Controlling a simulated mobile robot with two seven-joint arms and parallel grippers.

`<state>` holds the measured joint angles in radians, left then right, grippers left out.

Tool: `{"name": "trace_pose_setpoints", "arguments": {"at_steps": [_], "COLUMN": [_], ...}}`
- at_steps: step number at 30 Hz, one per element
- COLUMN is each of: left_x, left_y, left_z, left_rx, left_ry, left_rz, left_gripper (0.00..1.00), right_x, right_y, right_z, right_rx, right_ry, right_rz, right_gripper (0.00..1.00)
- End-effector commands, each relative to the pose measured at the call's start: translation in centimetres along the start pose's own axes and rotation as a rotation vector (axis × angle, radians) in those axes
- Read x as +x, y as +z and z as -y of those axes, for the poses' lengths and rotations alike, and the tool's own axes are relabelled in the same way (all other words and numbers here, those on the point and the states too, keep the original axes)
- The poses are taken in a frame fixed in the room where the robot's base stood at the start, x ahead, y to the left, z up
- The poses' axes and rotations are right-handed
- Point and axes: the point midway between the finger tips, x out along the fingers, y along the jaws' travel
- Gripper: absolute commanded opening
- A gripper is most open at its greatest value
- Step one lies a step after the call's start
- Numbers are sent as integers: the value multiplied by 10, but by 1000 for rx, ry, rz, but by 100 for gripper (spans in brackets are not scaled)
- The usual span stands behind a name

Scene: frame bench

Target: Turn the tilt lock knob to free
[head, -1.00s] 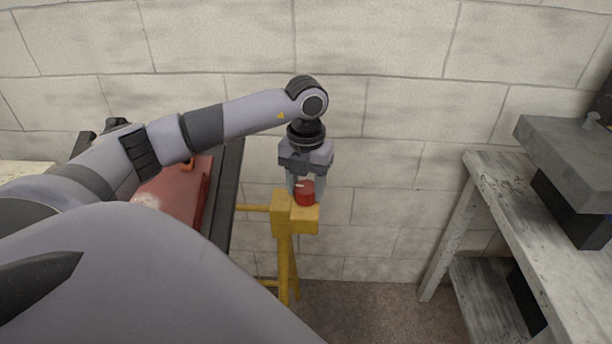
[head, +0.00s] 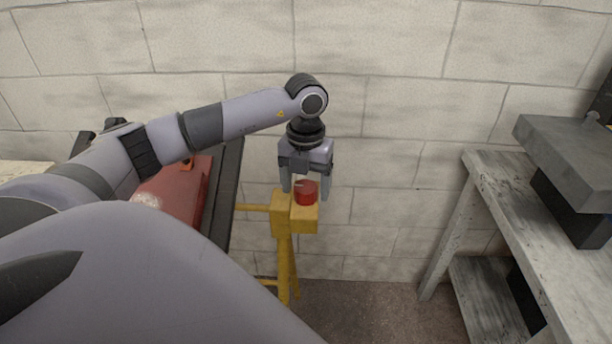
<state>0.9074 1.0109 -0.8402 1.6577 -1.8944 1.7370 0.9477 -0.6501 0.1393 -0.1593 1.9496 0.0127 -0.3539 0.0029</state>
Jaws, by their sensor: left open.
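The tilt lock knob (head: 307,193) is a round red knob with a pale mark on its top. It sits on the yellow block at the top of a yellow frame post (head: 292,222). My left gripper (head: 306,188) points down over the knob, open, with one finger to each side of it. I cannot tell whether the fingers touch it. The gripper hides part of the knob's far side. My right gripper is not in view.
A red panel (head: 180,192) with a dark rail (head: 228,185) stands left of the yellow post. A grey wooden bench (head: 520,220) with a metal block (head: 572,150) stands at the right. A pale block wall rises behind. Floor shows between post and bench.

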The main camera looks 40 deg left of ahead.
Motion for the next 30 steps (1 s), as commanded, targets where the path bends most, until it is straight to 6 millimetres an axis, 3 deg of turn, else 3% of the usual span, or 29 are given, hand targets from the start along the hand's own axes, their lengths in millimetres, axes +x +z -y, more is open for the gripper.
{"name": "trace_pose_setpoints", "arguments": {"at_steps": [9,15,30], "left_x": [-47,-68,-70], "left_y": [1,1,0], "left_z": [0,0,0], "left_rx": [0,-1,-1], "left_ry": [-3,-2,-2], "left_rz": [6,4,2], "left_gripper": [75,75,75], "right_x": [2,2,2], "right_y": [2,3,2], "right_z": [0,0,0], "right_rx": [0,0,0], "right_ry": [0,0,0], "right_rz": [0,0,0], "right_gripper": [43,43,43]}}
